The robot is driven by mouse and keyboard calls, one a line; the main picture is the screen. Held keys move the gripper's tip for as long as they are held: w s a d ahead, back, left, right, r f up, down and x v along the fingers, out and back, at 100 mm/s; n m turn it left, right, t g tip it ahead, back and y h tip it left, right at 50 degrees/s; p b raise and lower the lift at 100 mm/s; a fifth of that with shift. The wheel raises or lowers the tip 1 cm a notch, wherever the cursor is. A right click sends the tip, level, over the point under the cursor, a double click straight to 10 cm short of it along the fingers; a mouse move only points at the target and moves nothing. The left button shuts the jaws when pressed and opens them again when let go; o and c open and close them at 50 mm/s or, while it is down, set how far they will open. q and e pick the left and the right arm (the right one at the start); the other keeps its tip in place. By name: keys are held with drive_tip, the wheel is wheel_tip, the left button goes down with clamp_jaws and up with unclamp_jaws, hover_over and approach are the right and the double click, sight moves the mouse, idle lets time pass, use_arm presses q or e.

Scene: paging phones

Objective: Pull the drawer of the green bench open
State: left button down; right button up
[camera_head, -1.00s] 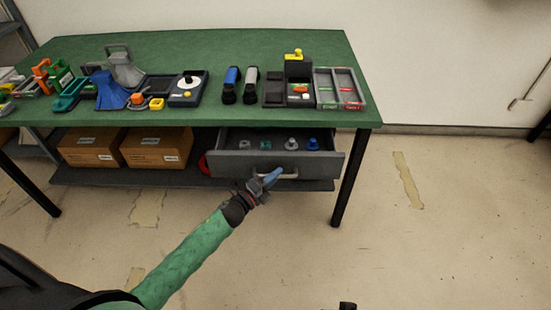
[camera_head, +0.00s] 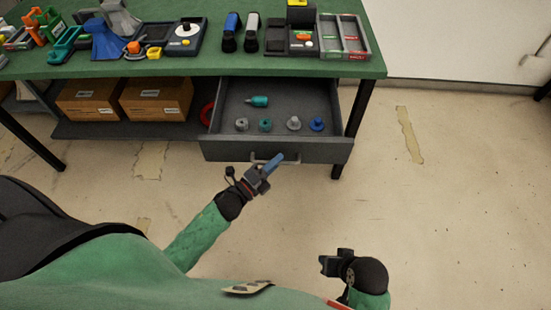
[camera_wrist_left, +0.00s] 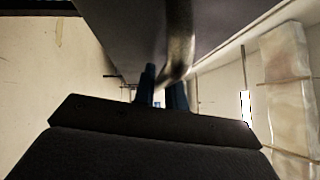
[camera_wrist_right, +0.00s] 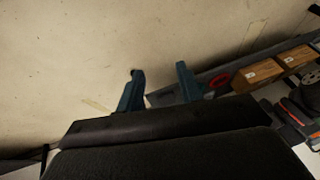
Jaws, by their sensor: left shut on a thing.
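The green bench (camera_head: 290,68) stands ahead with its grey drawer (camera_head: 225,150) pulled well out below the top. Inside the drawer lie a teal bottle-like piece (camera_head: 259,101) and several small round knobs (camera_head: 293,123). My left gripper (camera_head: 273,163) is at the drawer front, shut on its curved handle (camera_head: 256,157). In the left wrist view the blue fingers (camera_wrist_left: 165,92) are around the metal handle (camera_wrist_left: 180,45), under the drawer front. My right gripper (camera_head: 325,263) is low at the right, away from the drawer; the right wrist view shows its fingers (camera_wrist_right: 158,90) apart with nothing between them.
Two cardboard boxes (camera_head: 155,98) and a red ring (camera_head: 207,113) sit on the lower shelf left of the drawer. Phone parts, holders and trays (camera_head: 343,38) stand on the bench top. A black bench leg (camera_head: 357,115) is right of the drawer. The floor in front is clear.

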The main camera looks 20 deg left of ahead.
use_arm(q)
drive_tip(key=c, duration=1.5)
unclamp_jaws()
drive_tip(key=shift+o, duration=0.2)
use_arm(e)
drive_tip(key=shift+w, duration=0.1)
use_arm(q)
drive_tip(key=shift+s, duration=0.1)
